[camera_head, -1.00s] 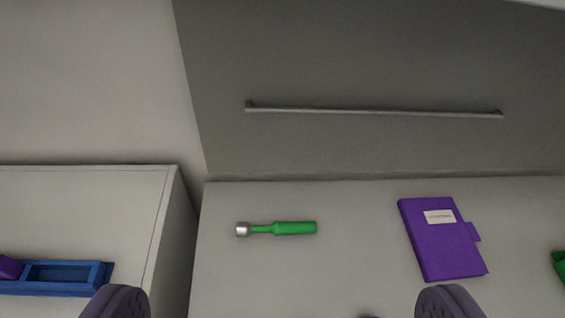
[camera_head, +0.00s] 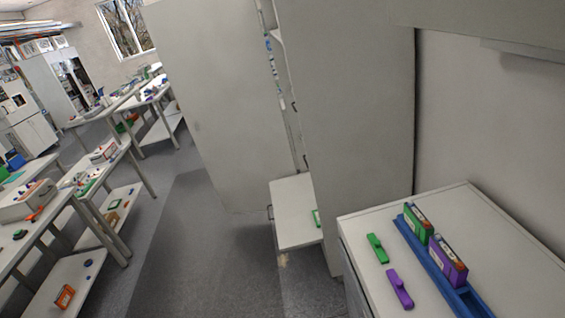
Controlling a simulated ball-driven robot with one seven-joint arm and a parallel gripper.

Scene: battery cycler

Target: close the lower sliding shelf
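A pale sliding shelf (camera_head: 294,206) sticks out low from a tall grey cabinet (camera_head: 365,140) in the middle of the head camera view. A small dark handle shows at its left front edge. Part of a green object (camera_head: 316,217) lies on it at the right, partly hidden by the cabinet side. A tall cabinet door (camera_head: 222,110) stands open to the left of the shelf. My gripper is not in view, so its state and its distance from the shelf do not show.
A white cabinet top (camera_head: 500,240) at the lower right bears a blue tray (camera_head: 437,271) with green and purple boxes, and loose green and purple pieces. Workbenches (camera_head: 75,195) with lower shelves line the left. Grey floor (camera_head: 200,240) lies open between them and the cabinet.

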